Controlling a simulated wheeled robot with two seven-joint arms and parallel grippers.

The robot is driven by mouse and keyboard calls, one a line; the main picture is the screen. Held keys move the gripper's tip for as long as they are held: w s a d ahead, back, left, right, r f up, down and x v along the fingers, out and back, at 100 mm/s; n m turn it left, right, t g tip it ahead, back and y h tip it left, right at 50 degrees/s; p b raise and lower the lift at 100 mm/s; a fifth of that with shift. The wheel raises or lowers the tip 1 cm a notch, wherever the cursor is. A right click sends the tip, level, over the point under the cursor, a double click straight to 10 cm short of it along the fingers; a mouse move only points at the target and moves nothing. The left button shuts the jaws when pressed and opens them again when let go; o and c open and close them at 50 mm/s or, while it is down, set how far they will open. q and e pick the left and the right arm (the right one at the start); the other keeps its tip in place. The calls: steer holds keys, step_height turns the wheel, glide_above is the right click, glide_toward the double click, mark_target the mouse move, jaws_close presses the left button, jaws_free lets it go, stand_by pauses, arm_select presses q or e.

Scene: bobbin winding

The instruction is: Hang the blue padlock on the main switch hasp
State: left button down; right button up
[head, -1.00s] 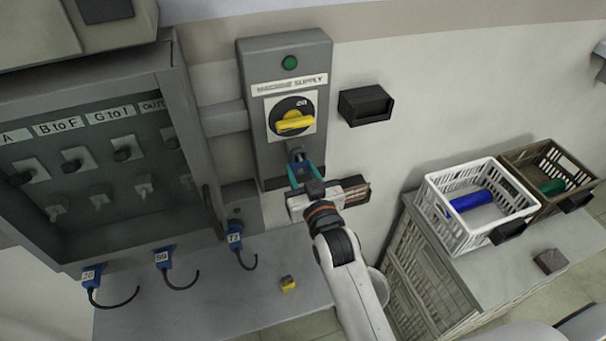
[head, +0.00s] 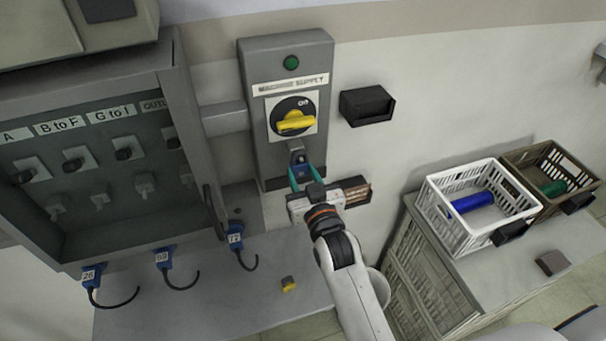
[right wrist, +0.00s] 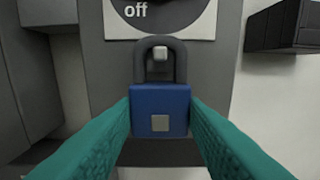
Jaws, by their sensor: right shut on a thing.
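The blue padlock (right wrist: 160,112) is held upright between the teal fingers of my right gripper (head: 308,178). In the right wrist view its dark shackle stands in front of the switch panel and frames the small light square end of the hasp (right wrist: 160,53). I cannot tell how far the shackle sits over the hasp. In the head view the fingers largely hide the padlock just below the main switch (head: 294,121), which has a yellow handle. My right gripper is shut on the padlock body. My left gripper is out of view.
A black holder (head: 366,105) is on the wall right of the switch. White (head: 440,226) and brown crates stand at the right. A small yellow-grey block (head: 288,284) lies below.

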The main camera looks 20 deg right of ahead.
steer(key=shift+f, duration=0.15)
steer(key=o, duration=1.2)
steer(key=shift+c, duration=0.2)
steer(key=shift+s, duration=0.55)
steer(key=s+b, duration=0.4)
steer(key=s, duration=0.7)
steer(key=shift+d, duration=0.2)
